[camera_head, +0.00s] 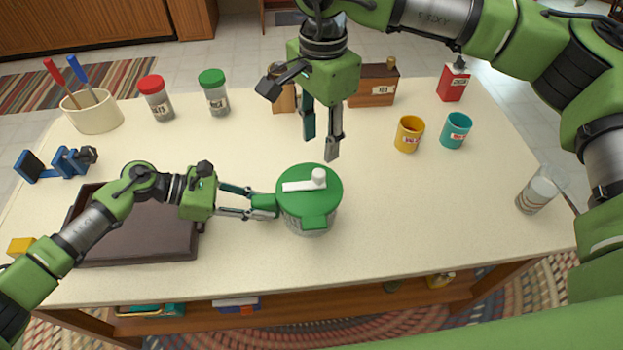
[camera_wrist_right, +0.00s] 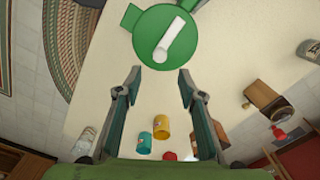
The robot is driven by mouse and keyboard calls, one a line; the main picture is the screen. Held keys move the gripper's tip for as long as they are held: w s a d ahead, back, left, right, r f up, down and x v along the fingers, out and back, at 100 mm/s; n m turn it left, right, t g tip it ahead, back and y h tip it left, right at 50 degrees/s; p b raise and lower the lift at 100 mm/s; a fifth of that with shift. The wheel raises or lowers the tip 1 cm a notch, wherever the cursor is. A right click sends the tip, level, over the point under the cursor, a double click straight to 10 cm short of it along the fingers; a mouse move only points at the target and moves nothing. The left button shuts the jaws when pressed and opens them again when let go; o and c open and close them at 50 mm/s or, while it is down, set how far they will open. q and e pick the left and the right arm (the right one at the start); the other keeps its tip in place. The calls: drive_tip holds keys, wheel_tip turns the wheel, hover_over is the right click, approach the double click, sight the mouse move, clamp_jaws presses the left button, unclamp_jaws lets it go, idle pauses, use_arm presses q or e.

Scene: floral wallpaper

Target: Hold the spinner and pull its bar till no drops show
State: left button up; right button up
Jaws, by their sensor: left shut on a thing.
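The spinner (camera_head: 308,222) stands upright near the front middle of the table, with a green lid and green side handles. Its white bar (camera_head: 300,186) lies across the lid, with a knob at its right end. My left gripper (camera_head: 262,206) is shut on the spinner's left handle. My right gripper (camera_head: 322,150) is open and empty, above and behind the lid. In the right wrist view the lid (camera_wrist_right: 150,28) and white bar (camera_wrist_right: 174,42) lie beyond my open fingertips (camera_wrist_right: 158,80). The spinner's inside is hidden, and I cannot make out drops.
A dark tray (camera_head: 150,262) lies left of the spinner. Yellow (camera_head: 409,134) and teal (camera_head: 455,130) cups stand back right, and a glass jar (camera_head: 537,192) at the right edge. Red-lidded (camera_head: 156,98) and green-lidded (camera_head: 214,92) jars stand at the back. Table right of the spinner is clear.

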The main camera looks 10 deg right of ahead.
sight(319, 172)
wheel_tip(319, 172, down, 9)
drive_tip(key=shift+f, duration=0.15)
idle(0.4)
drive_tip(key=c, duration=1)
